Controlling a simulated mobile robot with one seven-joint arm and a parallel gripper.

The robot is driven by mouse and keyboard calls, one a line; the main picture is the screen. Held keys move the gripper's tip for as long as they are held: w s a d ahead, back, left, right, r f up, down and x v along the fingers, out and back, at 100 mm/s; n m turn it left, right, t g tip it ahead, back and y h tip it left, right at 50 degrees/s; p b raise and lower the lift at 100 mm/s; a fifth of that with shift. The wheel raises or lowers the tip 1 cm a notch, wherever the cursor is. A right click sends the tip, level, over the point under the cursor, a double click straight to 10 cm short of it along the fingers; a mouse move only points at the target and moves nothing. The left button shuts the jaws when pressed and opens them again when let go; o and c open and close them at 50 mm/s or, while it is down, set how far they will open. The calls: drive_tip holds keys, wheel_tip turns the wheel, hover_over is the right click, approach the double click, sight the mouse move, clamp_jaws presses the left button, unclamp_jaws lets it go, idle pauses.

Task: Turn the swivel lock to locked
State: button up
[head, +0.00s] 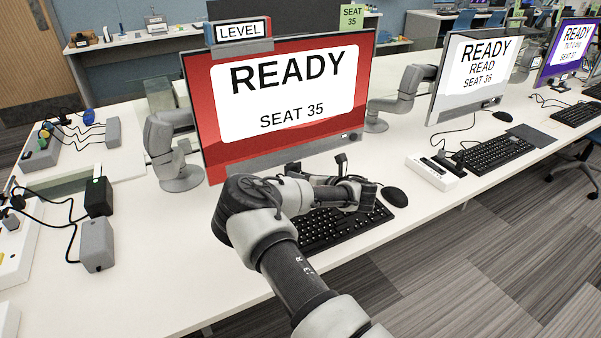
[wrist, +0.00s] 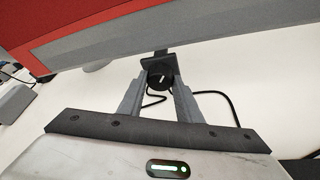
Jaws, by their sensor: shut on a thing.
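In the wrist view a black round knob with a short pale mark, which I take to be the swivel lock (wrist: 161,79), sits below the monitor's lower edge. My gripper (wrist: 160,86) has its two grey fingers closed on either side of this knob. The fingers partly cover its sides. A black block stands directly behind the knob. In the head view my gripper (head: 362,192) is low in front of the red monitor (head: 225,155), above the keyboard. I cannot make out the lock there.
The monitor reads "READY SEAT 35", with a "LEVEL" sign (head: 239,32) on top. A keyboard (head: 335,230) lies under my arm and a mouse (head: 394,196) to its right. A second monitor (head: 470,75) stands at right.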

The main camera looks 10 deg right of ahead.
drive_tip(key=m+y, duration=0.1)
drive_tip(key=m, duration=0.1)
drive_tip(key=m+y+b, duration=0.1)
drive_tip(key=m, duration=0.1)
drive_tip(key=shift+d+f+y, duration=0.15)
drive_tip(key=shift+f+y, duration=0.05)
drive_tip(key=shift+y, duration=0.2)
drive_tip(key=m+b, duration=0.1)
drive_tip(key=m, duration=0.1)
drive_tip(key=m+t+y+b, duration=0.1)
drive_tip(key=m, duration=0.1)
drive_tip(key=shift+f+y, duration=0.15)
drive_tip(key=shift+y, duration=0.15)
drive_tip(key=shift+b, duration=0.3)
drive_tip(key=o, duration=1)
drive_tip(key=shift+o, duration=0.2)
drive_tip(key=shift+s+d, duration=0.35)
drive_tip(key=p+v, duration=0.1)
drive_tip(key=v, duration=1.5)
drive_tip(key=shift+s+d, duration=0.1)
drive_tip(key=shift+s, duration=0.05)
